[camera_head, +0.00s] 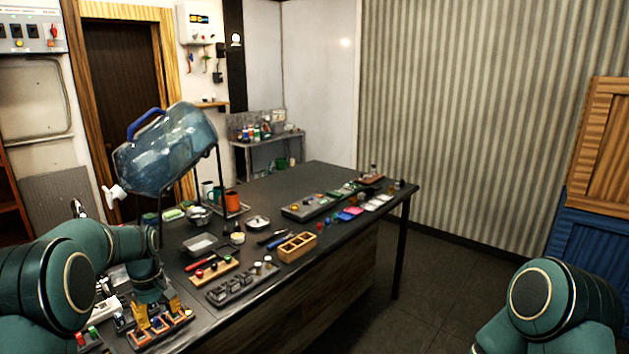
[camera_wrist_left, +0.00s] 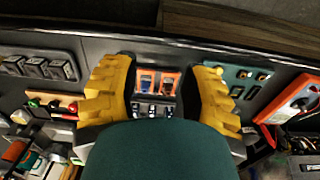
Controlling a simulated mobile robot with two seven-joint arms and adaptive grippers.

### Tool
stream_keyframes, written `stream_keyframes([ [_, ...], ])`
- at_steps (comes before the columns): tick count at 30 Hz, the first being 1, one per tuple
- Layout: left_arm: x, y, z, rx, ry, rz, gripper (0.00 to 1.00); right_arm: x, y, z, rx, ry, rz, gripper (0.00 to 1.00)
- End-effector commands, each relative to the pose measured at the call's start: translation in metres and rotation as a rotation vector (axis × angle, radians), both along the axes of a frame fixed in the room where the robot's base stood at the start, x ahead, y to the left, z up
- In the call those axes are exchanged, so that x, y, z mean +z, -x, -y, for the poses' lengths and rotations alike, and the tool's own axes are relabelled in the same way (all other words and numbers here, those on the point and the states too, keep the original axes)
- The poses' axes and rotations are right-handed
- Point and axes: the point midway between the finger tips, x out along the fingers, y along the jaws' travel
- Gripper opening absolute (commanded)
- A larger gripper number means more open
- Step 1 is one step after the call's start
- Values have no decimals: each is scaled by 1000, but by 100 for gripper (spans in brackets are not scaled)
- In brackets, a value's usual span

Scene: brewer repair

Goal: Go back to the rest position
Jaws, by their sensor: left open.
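My left gripper (camera_head: 158,308) is low over the near left edge of the dark table. Its yellow fingers are apart, and it also shows in the left wrist view (camera_wrist_left: 159,88). Between the fingers in that view lies a dark block with orange-framed slots (camera_wrist_left: 157,82), with nothing visibly gripped. In the head view this block (camera_head: 163,334) lies right under the fingertips; I cannot tell whether they touch it. Of my right arm only a green link shows at the lower right; its gripper is out of view.
A large blue water bottle (camera_head: 168,150) rests tilted on a stand close to my left arm. The floor (camera_head: 440,270) right of the table is clear.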

Motion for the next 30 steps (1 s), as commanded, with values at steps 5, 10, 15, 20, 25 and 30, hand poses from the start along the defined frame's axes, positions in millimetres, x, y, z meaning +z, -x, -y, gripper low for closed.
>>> stream_keyframes([
  [5,-76,14,37,-110,43,21,45,-11,1,-1,3,0,-2,47],
  [10,-154,45,89,-244,96,60,45,-22,2,-1,4,2,-5,47],
  [15,-228,105,157,-399,159,120,45,-36,3,-2,6,2,-10,47],
  [20,-269,175,214,-530,208,187,45,-47,4,-3,9,3,-13,47],
  [25,-280,231,249,-622,235,242,45,-55,5,-3,10,4,-15,47],
  [30,-280,253,261,-657,241,268,45,-57,5,-3,11,4,-16,47],
])
